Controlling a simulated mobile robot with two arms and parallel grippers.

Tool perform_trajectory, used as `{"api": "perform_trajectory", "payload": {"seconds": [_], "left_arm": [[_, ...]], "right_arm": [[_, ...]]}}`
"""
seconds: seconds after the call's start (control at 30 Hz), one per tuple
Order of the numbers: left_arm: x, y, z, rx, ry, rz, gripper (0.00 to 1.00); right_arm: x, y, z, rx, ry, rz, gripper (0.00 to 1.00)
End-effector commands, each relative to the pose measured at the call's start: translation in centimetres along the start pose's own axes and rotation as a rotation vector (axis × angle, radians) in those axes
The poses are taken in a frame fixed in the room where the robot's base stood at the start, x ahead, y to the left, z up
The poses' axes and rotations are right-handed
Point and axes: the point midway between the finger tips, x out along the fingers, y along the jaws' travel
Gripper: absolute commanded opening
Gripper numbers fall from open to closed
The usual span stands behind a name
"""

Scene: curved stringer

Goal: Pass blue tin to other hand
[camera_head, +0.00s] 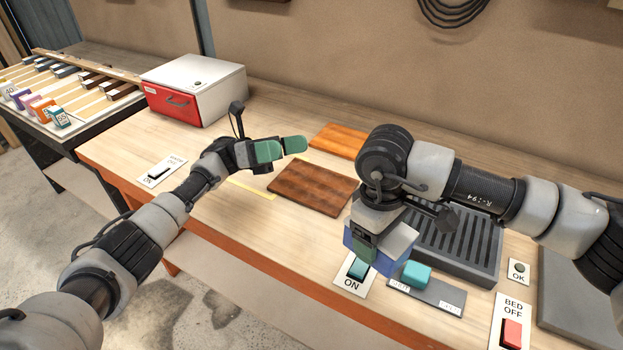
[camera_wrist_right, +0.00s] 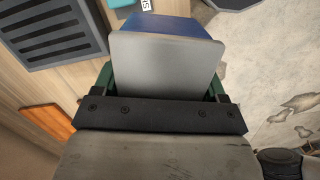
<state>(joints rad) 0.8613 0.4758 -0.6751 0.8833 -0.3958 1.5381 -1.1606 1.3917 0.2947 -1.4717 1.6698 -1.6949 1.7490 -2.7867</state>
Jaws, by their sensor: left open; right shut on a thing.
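The blue tin, a box with blue sides and a grey top, is held by my right gripper (camera_head: 366,250) above the front part of the bench. In the head view the tin's blue side (camera_head: 352,240) shows left of the fingers. In the right wrist view the tin (camera_wrist_right: 168,60) sits between the green fingers of my right gripper (camera_wrist_right: 163,85), its grey face toward the camera. My left gripper (camera_head: 280,149), with green fingertips, is open and empty above the bench, to the left of the tin and apart from it.
A dark wooden board (camera_head: 312,188) and an orange board (camera_head: 340,141) lie between the grippers. A dark slotted tray (camera_head: 455,238), a teal block (camera_head: 416,275) and an ON switch plate (camera_head: 354,274) are near the right arm. A red-fronted white box (camera_head: 194,88) stands at back left.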

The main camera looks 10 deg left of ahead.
Motion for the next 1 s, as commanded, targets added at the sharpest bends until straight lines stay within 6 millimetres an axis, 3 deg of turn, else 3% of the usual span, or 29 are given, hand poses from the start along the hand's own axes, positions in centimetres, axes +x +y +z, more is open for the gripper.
{"api": "perform_trajectory", "payload": {"seconds": [0.03,0.1,0.3,0.67,1.0], "left_arm": [[1.8,0.1,-1.3,0.074,0.103,-0.063,1.00],[3.3,-0.1,-3.2,0.170,0.231,-0.154,1.00],[4.9,-0.6,-6.3,0.327,0.448,-0.360,1.00],[7.0,-1.6,-8.4,0.362,0.496,-0.423,1.00],[12.2,-3.5,-11.7,0.361,0.494,-0.421,1.00]], "right_arm": [[-0.1,0.0,0.0,0.000,0.001,0.000,0.36],[-0.1,0.0,0.0,0.000,0.001,0.000,0.36],[-0.1,0.0,0.0,0.000,0.001,0.000,0.36],[-0.1,0.0,0.0,0.000,0.001,0.000,0.36],[-0.1,0.0,0.0,0.000,0.001,0.000,0.36]]}}
